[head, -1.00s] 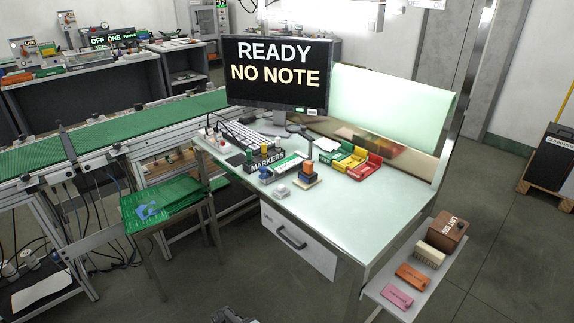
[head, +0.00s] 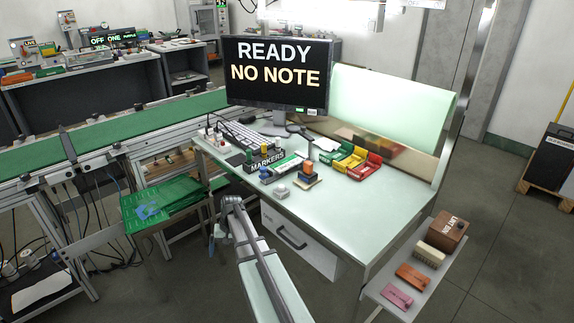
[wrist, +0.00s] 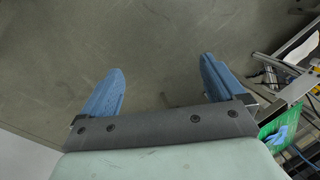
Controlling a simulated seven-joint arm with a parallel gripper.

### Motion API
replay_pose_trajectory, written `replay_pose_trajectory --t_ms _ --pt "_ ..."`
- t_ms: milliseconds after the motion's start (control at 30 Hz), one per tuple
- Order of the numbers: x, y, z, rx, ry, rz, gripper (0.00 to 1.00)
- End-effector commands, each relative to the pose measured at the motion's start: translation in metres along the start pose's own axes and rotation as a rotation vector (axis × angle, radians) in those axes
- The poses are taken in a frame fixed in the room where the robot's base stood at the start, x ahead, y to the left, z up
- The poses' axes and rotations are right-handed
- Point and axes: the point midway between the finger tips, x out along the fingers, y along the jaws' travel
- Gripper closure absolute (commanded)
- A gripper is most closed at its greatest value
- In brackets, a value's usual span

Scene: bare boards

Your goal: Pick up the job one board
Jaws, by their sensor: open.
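No board carries a legible "job one" label, so I cannot tell which one it is. A stack of green boards (head: 180,194) lies on a small stand left of the desk, with a blue piece (head: 148,211) on top. Part of the green stack shows at the right edge of the wrist view (wrist: 268,152). Flat orange (head: 413,276) and pink (head: 397,296) pieces lie on the low right shelf. My gripper (wrist: 162,64) has its blue fingers spread, with only floor between them. In the head view my arm reaches up in front of the desk, near the stand.
A monitor (head: 277,75) reads "READY NO NOTE". The desk (head: 345,207) holds a keyboard (head: 248,134), a markers holder (head: 265,160) and red, yellow and green bins (head: 352,160). A brown "LAST RUN" box (head: 447,229) sits on the shelf. The desk's right part is clear.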

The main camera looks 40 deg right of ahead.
Motion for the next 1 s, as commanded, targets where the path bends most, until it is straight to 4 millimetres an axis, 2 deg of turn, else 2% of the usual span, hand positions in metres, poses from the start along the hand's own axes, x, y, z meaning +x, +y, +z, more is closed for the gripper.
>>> replay_pose_trajectory --t_ms 33,100,267,400,600,833,933,1000 --pt "-0.021 0.002 -0.018 0.012 0.024 -0.012 0.04" --pt "-0.047 0.003 -0.034 0.026 0.051 -0.03 0.04" --pt "-0.112 0.01 -0.069 0.055 0.113 -0.066 0.04" --pt "-0.172 0.018 -0.094 0.078 0.167 -0.095 0.04" --pt "-0.253 0.03 -0.119 0.105 0.237 -0.131 0.04" --pt "-0.323 0.047 -0.136 0.155 0.287 -0.148 0.04" --pt "-0.355 0.064 -0.149 0.228 0.293 -0.133 0.04" --pt "-0.373 0.082 -0.158 0.321 0.283 -0.107 0.04"
